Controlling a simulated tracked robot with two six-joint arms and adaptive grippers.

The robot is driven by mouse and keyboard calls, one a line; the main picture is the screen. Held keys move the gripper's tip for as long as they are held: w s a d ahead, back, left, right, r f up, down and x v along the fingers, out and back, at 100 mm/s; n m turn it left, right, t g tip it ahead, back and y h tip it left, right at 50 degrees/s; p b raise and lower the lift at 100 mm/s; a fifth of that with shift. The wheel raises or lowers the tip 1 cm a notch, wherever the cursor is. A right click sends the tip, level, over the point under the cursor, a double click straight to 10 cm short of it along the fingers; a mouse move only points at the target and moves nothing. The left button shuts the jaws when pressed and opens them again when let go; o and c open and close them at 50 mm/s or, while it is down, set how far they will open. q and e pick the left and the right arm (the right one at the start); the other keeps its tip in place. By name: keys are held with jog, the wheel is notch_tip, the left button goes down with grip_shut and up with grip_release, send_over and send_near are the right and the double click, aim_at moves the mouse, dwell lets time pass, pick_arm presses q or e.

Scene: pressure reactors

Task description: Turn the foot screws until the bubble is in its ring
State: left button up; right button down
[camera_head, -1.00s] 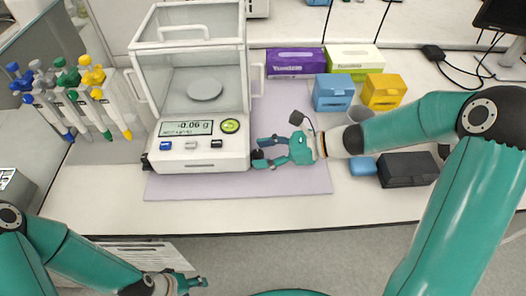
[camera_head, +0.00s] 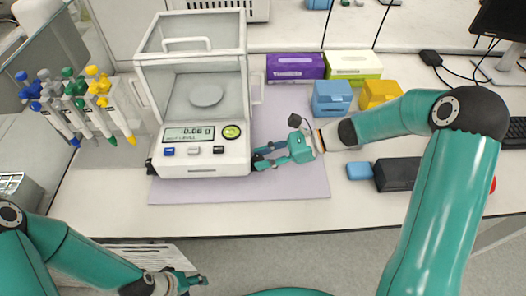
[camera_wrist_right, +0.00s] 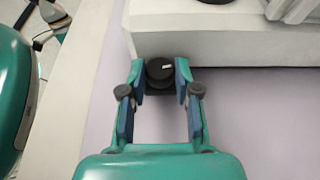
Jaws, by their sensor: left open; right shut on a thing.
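The analytical balance (camera_head: 202,165) stands on a lilac mat (camera_head: 295,187). Its display reads -0.06 g, and a round green level indicator (camera_head: 231,132) sits right of the display; the bubble in it is too small to place. My right gripper (camera_head: 256,162) is at the balance's front right corner. In the right wrist view, my right gripper (camera_wrist_right: 160,78) is shut on a black foot screw (camera_wrist_right: 160,72) with a small white mark, under the corner of the balance housing. A dark foot (camera_head: 149,166) shows at the balance's left side. My left gripper (camera_head: 203,281) is open and empty below the table's front edge.
Several pipettes (camera_head: 82,112) hang on a rack at the left. Purple (camera_head: 295,67) and lime (camera_head: 353,65) tissue boxes and blue (camera_head: 332,98) and yellow (camera_head: 380,94) boxes stand at the back right. A black case (camera_head: 397,174) lies right of the mat.

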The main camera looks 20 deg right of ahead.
jog(key=shift+w+d+r+n+g+p, duration=0.15)
jog(key=shift+n+g+p, duration=0.1)
jog(key=shift+n+g, duration=0.3)
jog(key=shift+w+a+f+n+g+p, duration=0.1)
jog(key=shift+w+n+g+p, duration=0.1)
jog(key=shift+n+g, duration=0.35)
jog(key=c, duration=0.8)
grip_release()
jog(key=shift+s, duration=0.1)
jog(key=shift+d, duration=0.1)
jog(key=v, duration=1.2)
jog(key=shift+f, duration=0.2)
